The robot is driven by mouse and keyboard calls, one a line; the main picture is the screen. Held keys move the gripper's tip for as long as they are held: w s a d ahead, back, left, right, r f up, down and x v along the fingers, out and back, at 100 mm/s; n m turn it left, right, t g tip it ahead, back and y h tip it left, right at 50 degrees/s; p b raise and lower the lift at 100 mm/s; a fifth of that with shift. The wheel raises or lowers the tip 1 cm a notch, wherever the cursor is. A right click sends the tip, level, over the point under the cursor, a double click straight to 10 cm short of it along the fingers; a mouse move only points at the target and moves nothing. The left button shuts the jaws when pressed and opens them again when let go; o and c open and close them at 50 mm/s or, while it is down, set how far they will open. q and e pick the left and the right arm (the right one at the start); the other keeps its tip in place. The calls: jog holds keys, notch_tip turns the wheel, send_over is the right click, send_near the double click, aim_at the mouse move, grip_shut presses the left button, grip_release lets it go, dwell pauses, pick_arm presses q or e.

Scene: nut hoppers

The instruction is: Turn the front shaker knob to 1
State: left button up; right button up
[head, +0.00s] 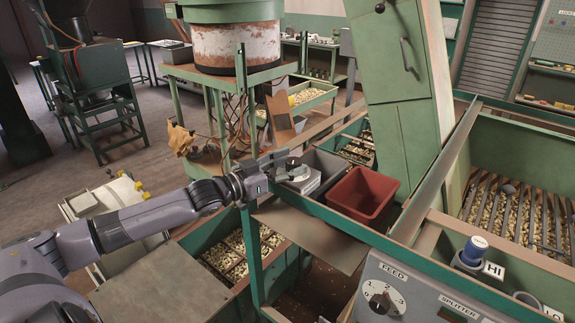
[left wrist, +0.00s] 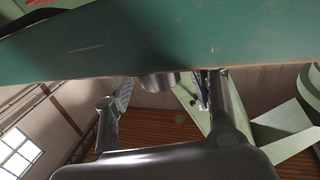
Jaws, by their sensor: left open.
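A small light grey control box (head: 309,181) sits behind the green rail in the head view, with a dark round dial (head: 293,165) on it, partly hidden by my left gripper. I cannot read its label or setting. My left gripper (head: 284,164) is open, its fingers at the dial. In the left wrist view, the open fingers (left wrist: 166,92) stand either side of a grey round part (left wrist: 157,81), which looks like the knob. Contact cannot be told. Another knob, marked FEED (head: 382,299), is on a grey panel at the bottom right. My right gripper is not in view.
A green rail (head: 345,232) runs close to the gripper; a green beam (left wrist: 160,40) crosses the top of the wrist view. A red bin (head: 362,193) stands right of the box. A green hopper (head: 222,45) is behind.

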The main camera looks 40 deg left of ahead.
pick_arm(q)
jog(key=shift+v, duration=1.15)
jog(key=v, duration=0.9)
jog(key=shift+s+a, duration=0.2)
jog(key=shift+s, duration=0.1)
